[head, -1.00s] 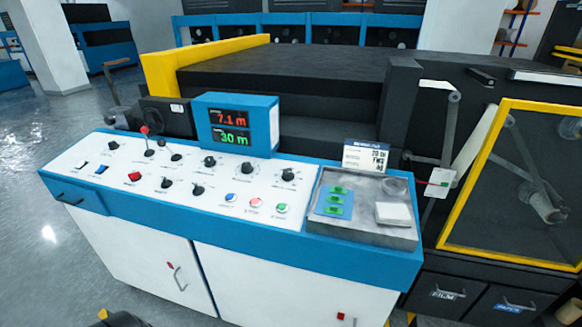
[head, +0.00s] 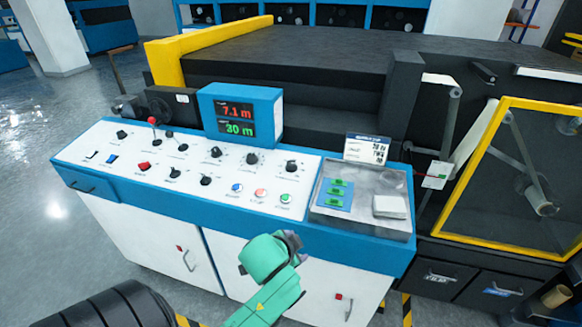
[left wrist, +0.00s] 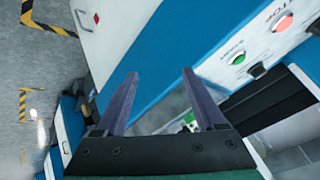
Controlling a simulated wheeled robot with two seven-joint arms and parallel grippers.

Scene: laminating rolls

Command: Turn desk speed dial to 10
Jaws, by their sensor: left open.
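The white control desk (head: 105,143) has an upper row of black dials (head: 216,152), (head: 252,158), (head: 292,166) and more black knobs (head: 205,180) below. Their labels are too small to read, so I cannot tell which is the speed dial. The blue display box (head: 240,92) reads 7.1 m in red and 30 m in green. My left gripper (head: 292,241) is in front of the desk's front edge, below the push buttons, apart from the dials. In the left wrist view its dark fingers (left wrist: 158,75) are spread and empty. My right gripper is out of view.
Blue, red and green push buttons (head: 260,194) sit near the front edge; the green button (left wrist: 237,58) shows in the left wrist view. A grey tray (head: 350,222) is at the desk's right. A red-tipped lever (head: 152,122) stands at left. A yellow-framed guard (head: 490,120) is right.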

